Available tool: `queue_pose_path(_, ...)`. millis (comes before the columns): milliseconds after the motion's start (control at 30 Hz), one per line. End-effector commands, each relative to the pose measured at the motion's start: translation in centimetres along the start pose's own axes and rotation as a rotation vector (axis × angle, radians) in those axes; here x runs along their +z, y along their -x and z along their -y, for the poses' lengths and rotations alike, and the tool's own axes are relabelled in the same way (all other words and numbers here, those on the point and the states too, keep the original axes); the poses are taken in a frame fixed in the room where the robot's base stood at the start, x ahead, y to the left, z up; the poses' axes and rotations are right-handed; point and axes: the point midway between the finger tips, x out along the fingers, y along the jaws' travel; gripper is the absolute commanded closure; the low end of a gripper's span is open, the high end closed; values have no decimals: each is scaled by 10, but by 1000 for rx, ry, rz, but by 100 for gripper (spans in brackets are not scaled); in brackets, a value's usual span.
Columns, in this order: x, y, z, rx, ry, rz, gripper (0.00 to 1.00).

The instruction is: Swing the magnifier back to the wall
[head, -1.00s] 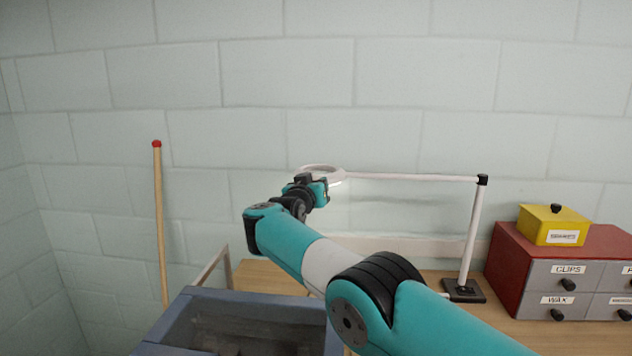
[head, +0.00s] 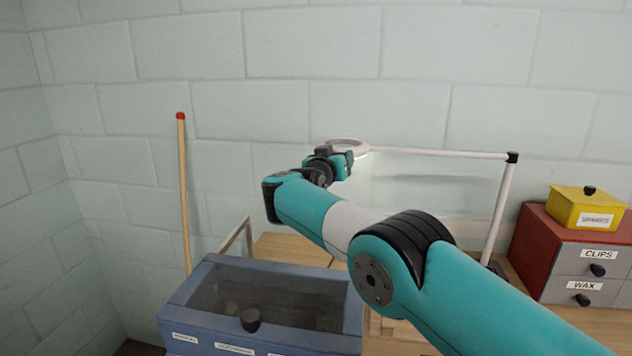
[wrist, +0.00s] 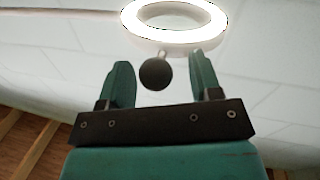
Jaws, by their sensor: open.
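The magnifier (head: 348,145) is a white ring on a thin white arm (head: 440,153) that runs right to a black joint on a white post (head: 499,212). In the wrist view its lit ring (wrist: 175,42) hangs past my fingertips, with a dark round knob (wrist: 155,74) below it on a short stem. My gripper (wrist: 163,82) is open, and the knob appears between its two teal fingers. I cannot tell whether either finger touches the knob. In the head view my gripper (head: 342,160) is right by the ring and partly hides it.
A blue bin (head: 180,298) with a dark clear top and black knob stands front left. A wooden pole (head: 184,200) with a red tip leans at the wall. A red drawer cabinet (head: 533,248) with a yellow box (head: 578,208) stands right. The pale block wall is close behind.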

Motion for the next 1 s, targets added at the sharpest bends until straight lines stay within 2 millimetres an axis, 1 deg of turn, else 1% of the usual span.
queue_pose_path(33,4,6,2,-3,-1,0,42)
queue_pose_path(167,5,20,0,-3,1,-2,42)
queue_pose_path(333,5,57,2,-7,1,-3,42)
queue_pose_path(500,5,101,2,-7,0,-3,42)
queue_pose_path(600,4,123,2,-7,0,-4,42)
queue_pose_path(700,3,141,1,-7,0,-4,42)
queue_pose_path(833,2,156,1,-6,-1,-3,42)
queue_pose_path(1000,1,162,0,-3,0,-3,42)
